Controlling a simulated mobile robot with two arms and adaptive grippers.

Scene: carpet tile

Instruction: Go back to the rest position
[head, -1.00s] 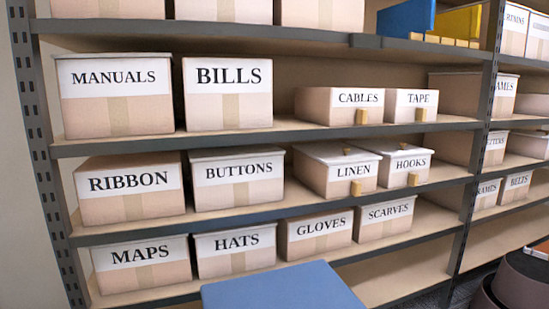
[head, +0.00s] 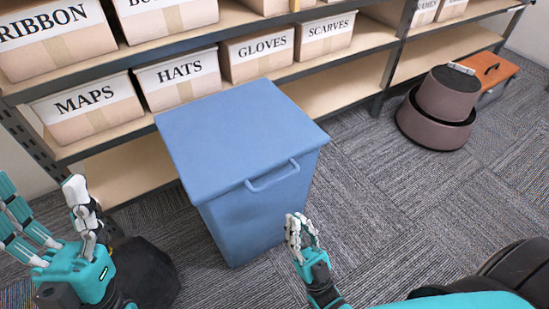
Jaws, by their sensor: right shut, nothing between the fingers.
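My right gripper (head: 301,222) is in the lower middle of the head view, in front of the blue lidded bin. Its fingers are together and it holds nothing. My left gripper (head: 52,215) is at the lower left, left of the bin and in front of the shelf. Its fingers are spread and nothing shows between them. Both grippers are apart from the boxes on the shelf.
The blue bin (head: 240,118) with a front handle stands on grey carpet (head: 390,220) before the shelving. Labelled boxes, such as MAPS (head: 88,108) and GLOVES (head: 258,56), line the shelves. A mauve round tiered object (head: 437,108) and an orange-topped case (head: 488,70) stand at right.

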